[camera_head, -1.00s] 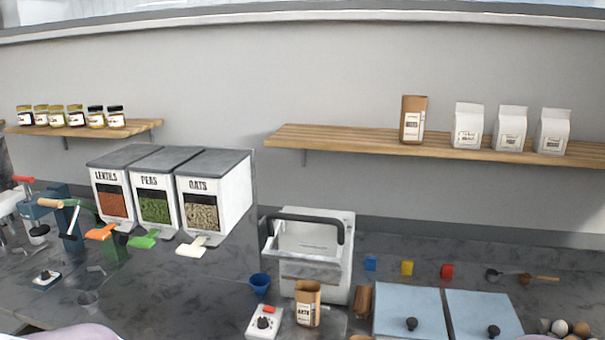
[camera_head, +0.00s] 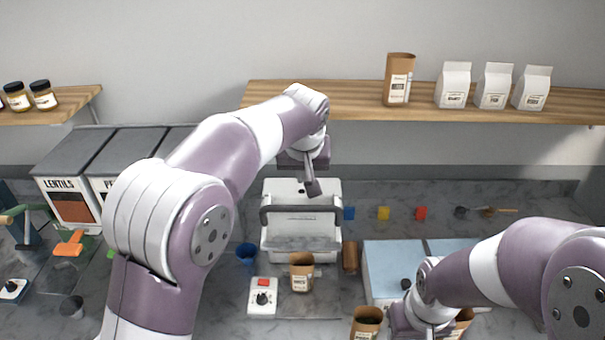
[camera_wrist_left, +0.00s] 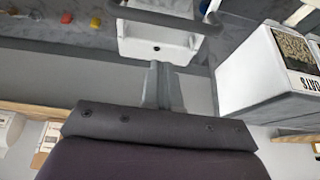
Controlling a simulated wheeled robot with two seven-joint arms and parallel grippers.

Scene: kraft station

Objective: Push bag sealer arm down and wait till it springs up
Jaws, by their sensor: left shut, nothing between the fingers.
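The bag sealer (camera_head: 290,245) is a white box on the counter, in the middle of the head view. Its dark grey U-shaped arm (camera_head: 272,209) spans the box; its exact angle is hard to judge. My left gripper (camera_head: 313,187) is shut and empty, pointing down in front of the sealer's back part, apparently above the arm and apart from it. In the left wrist view, my shut fingers (camera_wrist_left: 160,70) point toward the white sealer body (camera_wrist_left: 150,44), with the dark arm (camera_wrist_left: 165,17) beyond. My right gripper (camera_head: 420,322) is low at the right by brown bags; its fingers are hidden.
A brown bag (camera_head: 302,278) stands before the sealer, beside a control box (camera_head: 262,297) with a red switch and knob. A blue cup (camera_head: 246,254) is to the left. The wooden shelf (camera_head: 350,100) with bags hangs behind my left arm.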

